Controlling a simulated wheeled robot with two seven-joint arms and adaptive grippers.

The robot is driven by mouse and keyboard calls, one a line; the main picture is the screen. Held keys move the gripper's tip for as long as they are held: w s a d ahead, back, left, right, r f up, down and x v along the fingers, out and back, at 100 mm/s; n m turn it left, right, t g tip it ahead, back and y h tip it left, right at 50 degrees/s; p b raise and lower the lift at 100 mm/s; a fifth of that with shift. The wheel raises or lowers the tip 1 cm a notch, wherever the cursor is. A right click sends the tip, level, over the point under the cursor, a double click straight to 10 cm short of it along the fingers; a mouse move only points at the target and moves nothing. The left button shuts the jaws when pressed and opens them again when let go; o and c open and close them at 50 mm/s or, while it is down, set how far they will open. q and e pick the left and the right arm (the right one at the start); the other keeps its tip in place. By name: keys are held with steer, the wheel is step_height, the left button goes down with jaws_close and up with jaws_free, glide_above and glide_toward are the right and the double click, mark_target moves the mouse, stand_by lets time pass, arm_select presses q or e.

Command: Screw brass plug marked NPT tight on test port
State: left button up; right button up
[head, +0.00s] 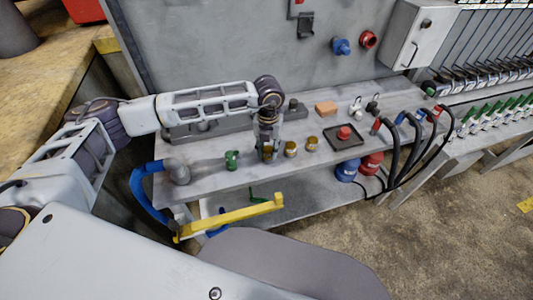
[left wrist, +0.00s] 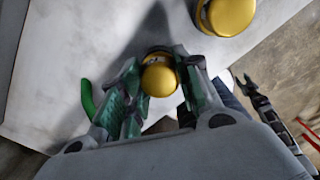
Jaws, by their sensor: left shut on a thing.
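My left gripper (head: 267,148) points down over the grey workbench, its fingers around a brass plug (head: 267,154). In the left wrist view the round gold top of this plug (left wrist: 159,79) sits between the green-padded fingers (left wrist: 157,92), which are shut on it. A small dark mark shows by its rim, too small to read. Two more brass plugs, a middle one (head: 291,148) and a right one (head: 312,143), stand to its right. A grey cylindrical fitting (head: 178,171) stands at the bench's left end; I cannot tell whether it is the test port.
A green fitting (head: 231,160) stands left of the gripper. A black tray (head: 344,138) with a red knob, an orange block (head: 326,108) and black hoses (head: 393,150) lie to the right. A yellow bar (head: 235,216) sticks out below the bench's front edge.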

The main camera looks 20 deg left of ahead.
mark_target(268, 149)
arm_select(q)
steer(key=shift+r, duration=0.45)
steer(key=shift+r+p, duration=0.7)
steer(key=shift+r, duration=1.05)
arm_select(e)
step_height(268, 149, up, 2)
steer(key=shift+s+r, duration=0.1)
steer(key=shift+s, duration=0.05)
steer(key=shift+w, duration=0.2)
